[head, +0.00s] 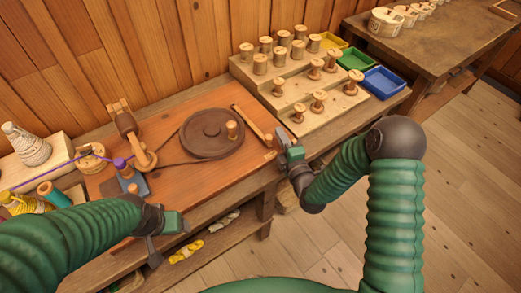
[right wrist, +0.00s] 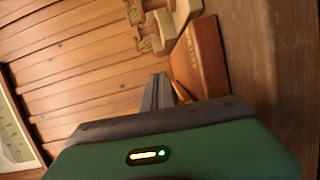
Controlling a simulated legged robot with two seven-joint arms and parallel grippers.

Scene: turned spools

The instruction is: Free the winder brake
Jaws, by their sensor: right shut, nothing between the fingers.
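The winder has a dark round drive wheel (head: 211,133) with a light wooden crank knob (head: 232,130), on a reddish board. A slim light wooden lever (head: 252,123), which looks like the brake, lies slanted along the wheel's right side. I cannot tell whether it touches the rim. My right gripper (head: 282,142) is shut and empty at the board's right edge, apart from the lever's near end. Its closed fingers (right wrist: 158,92) show in the right wrist view. My left gripper (head: 153,245) hangs at the bench's front edge, left of the wheel; its fingers are unclear.
A belt runs from the wheel to a wooden spindle head (head: 126,124). A stepped spool rack (head: 275,100) stands right of the wheel, with yellow, green and blue trays (head: 382,80) beyond. A thread cone (head: 27,146) stands at left. A shelf holding yarn is below.

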